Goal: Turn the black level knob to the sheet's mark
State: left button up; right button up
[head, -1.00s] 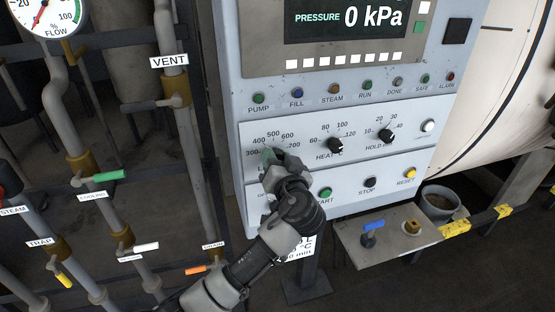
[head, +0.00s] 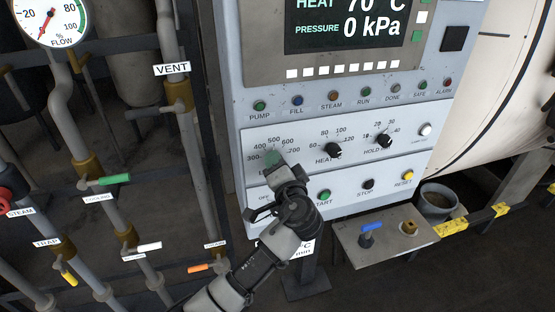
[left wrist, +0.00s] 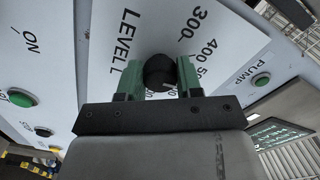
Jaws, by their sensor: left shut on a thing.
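The black level knob (left wrist: 158,70) sits between the two green fingers of my left gripper (left wrist: 157,78) in the left wrist view. The fingers are shut on it, one at each side. The word LEVEL and the marks 300 and 400 show on the panel around it. Which mark the knob points at I cannot tell. In the head view my left gripper (head: 273,160) covers the knob below the 300 to 700 scale. The sheet (head: 303,249) hangs under the panel, mostly hidden behind my left arm; only "°C" and "min" show. My right gripper is not in view.
The heat knob (head: 333,150) and hold knob (head: 383,140) stand to the right on the same panel (head: 350,165). Push buttons run below, including the green start button (head: 324,195). Pipes with coloured valve handles fill the left. A small shelf (head: 385,245) juts out at lower right.

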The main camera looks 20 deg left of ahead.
pick_arm(q)
jog(key=shift+m+p, duration=2.8)
jog(key=shift+m, duration=1.5)
jog(key=o, duration=0.9)
jog(key=shift+d, duration=0.1)
